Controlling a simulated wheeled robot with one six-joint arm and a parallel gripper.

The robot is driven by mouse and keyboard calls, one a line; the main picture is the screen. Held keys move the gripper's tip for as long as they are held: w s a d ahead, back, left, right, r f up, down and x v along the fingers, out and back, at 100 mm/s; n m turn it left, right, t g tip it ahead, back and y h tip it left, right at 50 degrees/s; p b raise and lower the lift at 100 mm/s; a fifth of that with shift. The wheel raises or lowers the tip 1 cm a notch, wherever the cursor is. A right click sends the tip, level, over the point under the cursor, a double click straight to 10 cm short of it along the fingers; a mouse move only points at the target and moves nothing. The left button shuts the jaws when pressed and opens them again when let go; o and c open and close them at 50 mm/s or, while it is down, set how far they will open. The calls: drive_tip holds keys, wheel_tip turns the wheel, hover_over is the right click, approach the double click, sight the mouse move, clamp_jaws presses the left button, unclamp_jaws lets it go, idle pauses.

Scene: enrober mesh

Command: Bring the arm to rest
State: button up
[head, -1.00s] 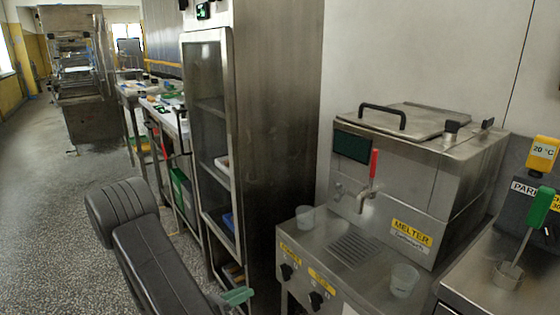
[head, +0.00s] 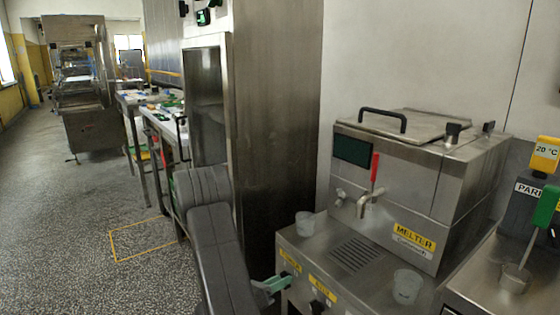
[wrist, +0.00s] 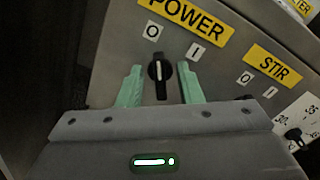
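My arm (head: 215,240) reaches from the bottom of the head view towards the front of the steel melter (head: 425,180). My gripper (head: 272,285) is at the melter's front panel. In the wrist view my gripper (wrist: 160,88) has its two green fingers spread apart, with nothing held. The black POWER knob (wrist: 160,78) shows between the fingers, with a visible gap on each side. Its white pointer line points towards the O mark. The STIR knob is partly hidden by my gripper in the wrist view.
A tall steel cabinet (head: 280,120) stands close behind my arm. Clear cups (head: 406,286) stand on the melter's ledge. A yellow outline (head: 140,240) marks the floor at left. The aisle is clear beside the worktables (head: 160,115).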

drive_tip(key=s+a+m, duration=0.3)
drive_tip(key=s+a, duration=0.5)
drive_tip(key=a, duration=0.3)
drive_tip(key=shift+s+a+b, duration=0.15)
drive_tip(key=shift+b, duration=0.25)
idle(0.6)
